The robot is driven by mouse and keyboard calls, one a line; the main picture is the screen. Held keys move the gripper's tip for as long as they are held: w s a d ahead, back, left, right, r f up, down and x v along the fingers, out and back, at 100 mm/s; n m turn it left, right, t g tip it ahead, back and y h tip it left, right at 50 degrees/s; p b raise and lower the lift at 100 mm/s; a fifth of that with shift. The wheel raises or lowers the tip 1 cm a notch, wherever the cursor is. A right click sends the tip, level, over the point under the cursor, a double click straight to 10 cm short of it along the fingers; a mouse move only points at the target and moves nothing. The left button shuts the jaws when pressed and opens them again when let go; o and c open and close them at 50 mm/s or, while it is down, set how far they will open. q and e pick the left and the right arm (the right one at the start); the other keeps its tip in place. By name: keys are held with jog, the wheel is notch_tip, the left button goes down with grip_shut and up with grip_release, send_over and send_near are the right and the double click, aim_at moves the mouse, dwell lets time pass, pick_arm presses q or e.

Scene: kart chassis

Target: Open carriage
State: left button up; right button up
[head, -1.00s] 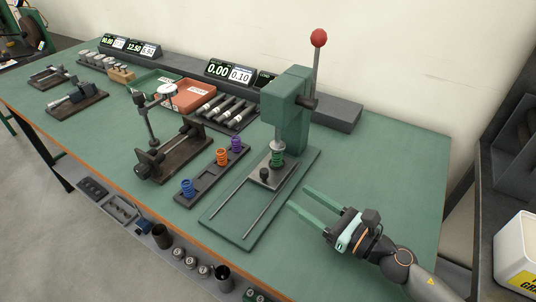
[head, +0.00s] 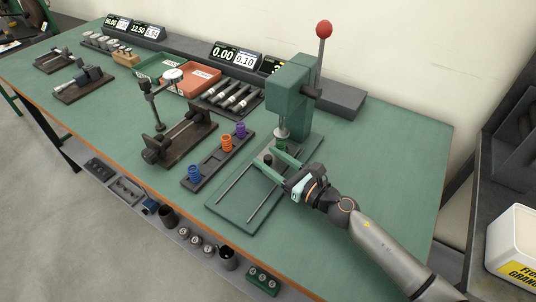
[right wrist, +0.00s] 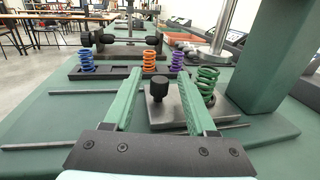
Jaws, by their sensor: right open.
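The green press (head: 291,100) stands on the bench with a red-balled lever (head: 324,29). Its carriage, a steel plate (right wrist: 178,112), sits over the press base and carries a black knob (right wrist: 159,87) and a green coil spring (right wrist: 207,83). In the head view my gripper hides most of the carriage. My right gripper (head: 272,163) is open, its two green fingers reaching over the carriage. In the right wrist view the knob shows between the fingers (right wrist: 159,76), with gaps on both sides. My left gripper is out of view.
Two rails (head: 264,202) run along the press base toward the bench's front edge. A dark rack (head: 211,165) with blue, orange and purple springs lies left of the base. A dial-gauge stand (head: 181,140) is further left. The bench right of the press is clear.

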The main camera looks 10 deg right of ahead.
jog(key=shift+w+a, duration=0.3)
jog(key=shift+w, duration=0.1)
grip_shut()
dwell(1.3)
